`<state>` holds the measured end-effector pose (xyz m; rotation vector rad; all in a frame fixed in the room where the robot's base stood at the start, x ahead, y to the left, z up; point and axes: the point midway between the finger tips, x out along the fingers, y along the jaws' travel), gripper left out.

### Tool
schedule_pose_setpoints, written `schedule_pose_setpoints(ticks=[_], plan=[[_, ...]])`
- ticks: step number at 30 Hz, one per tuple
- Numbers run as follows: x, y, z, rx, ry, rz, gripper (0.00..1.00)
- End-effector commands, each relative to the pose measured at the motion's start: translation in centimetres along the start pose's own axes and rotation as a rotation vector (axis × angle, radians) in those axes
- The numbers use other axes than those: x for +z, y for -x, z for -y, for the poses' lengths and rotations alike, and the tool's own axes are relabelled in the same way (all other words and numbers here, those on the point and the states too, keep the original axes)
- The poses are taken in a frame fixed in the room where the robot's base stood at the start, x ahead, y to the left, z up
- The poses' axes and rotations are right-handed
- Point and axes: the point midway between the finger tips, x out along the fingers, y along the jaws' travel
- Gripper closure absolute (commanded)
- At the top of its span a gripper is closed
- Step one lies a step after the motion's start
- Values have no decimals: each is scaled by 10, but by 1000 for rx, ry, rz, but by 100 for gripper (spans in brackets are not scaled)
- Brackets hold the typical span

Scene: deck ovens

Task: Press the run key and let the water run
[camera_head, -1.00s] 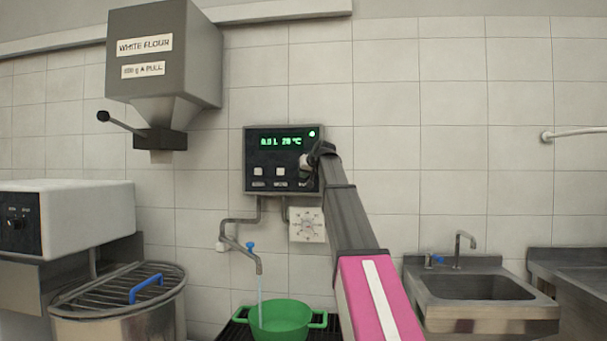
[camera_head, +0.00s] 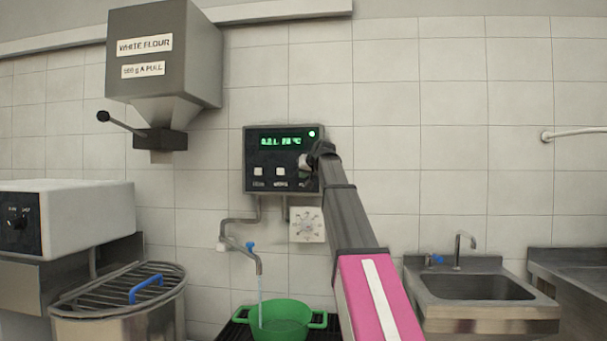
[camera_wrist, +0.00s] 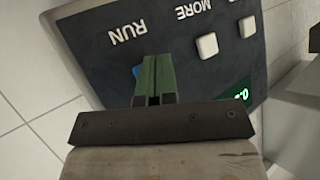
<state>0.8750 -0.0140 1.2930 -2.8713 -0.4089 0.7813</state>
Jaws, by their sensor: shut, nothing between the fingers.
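The dark control panel (camera_head: 255,183) hangs on the tiled wall, with a green display (camera_head: 281,141), a green lamp (camera_head: 312,134) and white keys. My gripper (camera_head: 306,162) is at its right side, over the place of the run key. In the wrist view the shut green fingertips (camera_wrist: 154,75) lie beside the RUN label and hide the key; a sliver of blue shows at their left. Contact cannot be seen. Water streams from the spout (camera_head: 258,268) into the green two-handled pot (camera_head: 283,308). The display seems to read 0.2 L; the temperature is blurred.
A dial box (camera_head: 307,225) is on the wall under the panel. A flour hopper (camera_head: 165,55) and a lidded bowl machine (camera_head: 118,300) are at left. A steel sink (camera_head: 478,288) is at right.

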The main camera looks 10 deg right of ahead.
Motion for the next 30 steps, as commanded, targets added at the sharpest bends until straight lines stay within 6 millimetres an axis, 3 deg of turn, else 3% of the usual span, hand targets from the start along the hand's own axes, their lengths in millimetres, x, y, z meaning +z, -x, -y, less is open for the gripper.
schedule_pose_setpoints(ticks=[21, 30], plan=[[26, 34, 25, 0, 0, 0, 100], [25, 35, 25, 0, 0, 0, 100]])
